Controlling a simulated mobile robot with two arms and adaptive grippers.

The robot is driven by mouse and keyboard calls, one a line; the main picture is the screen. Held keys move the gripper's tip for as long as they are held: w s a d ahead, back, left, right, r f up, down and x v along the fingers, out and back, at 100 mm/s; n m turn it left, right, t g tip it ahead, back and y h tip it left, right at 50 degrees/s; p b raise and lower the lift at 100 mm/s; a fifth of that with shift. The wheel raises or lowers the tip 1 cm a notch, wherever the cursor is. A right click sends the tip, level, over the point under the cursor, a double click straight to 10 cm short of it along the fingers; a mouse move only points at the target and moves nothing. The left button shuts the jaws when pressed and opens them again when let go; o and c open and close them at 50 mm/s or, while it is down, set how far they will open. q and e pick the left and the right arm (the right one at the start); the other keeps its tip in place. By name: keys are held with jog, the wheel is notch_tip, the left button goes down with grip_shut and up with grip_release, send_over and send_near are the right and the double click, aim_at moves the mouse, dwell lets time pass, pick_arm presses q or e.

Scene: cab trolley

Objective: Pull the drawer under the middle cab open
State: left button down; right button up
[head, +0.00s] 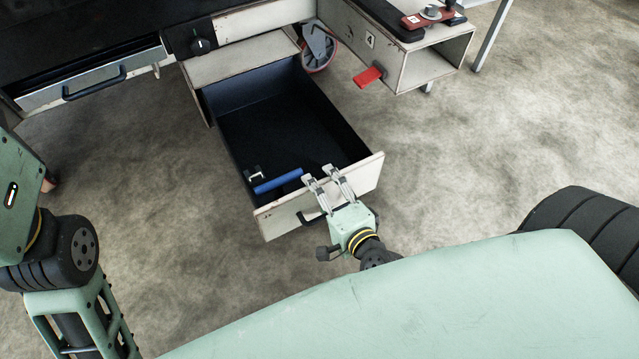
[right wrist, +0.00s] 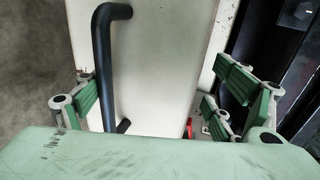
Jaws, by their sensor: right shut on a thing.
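The drawer (head: 365,177) is pulled well out from its housing (head: 240,62). Its pale front carries a black handle (head: 309,215), and its inside is dark. My right gripper (head: 322,175) is at the drawer's front, its fingers over the top edge, and is shut on the drawer. In the right wrist view the black handle (right wrist: 101,65) stands left of the pale front panel (right wrist: 165,65), with green finger pads on either side. The exact contact is hidden by my gripper's body. My left arm shows at the left of the head view, but its gripper does not.
A blue cylinder (head: 278,182) and a small dark-and-white item (head: 254,173) lie in the drawer near its front. Another handled drawer (head: 95,85) is at upper left. A caster wheel (head: 320,48) and a red tab (head: 369,76) are at upper right. Bare floor lies around.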

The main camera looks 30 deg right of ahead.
notch_tip(320, 180, up, 2)
jog(key=shift+w+a+r, duration=0.1)
jog(key=shift+s, duration=0.5)
jog(key=shift+c, duration=1.2)
jog(key=shift+v, duration=1.3)
jog(key=shift+s, duration=0.35)
jog(key=shift+c, duration=0.5)
jog(key=shift+s+r, duration=0.15)
jog(key=shift+s, duration=0.25)
jog(key=c, duration=0.8)
jog(key=shift+s, duration=0.75)
jog(key=shift+c, duration=0.4)
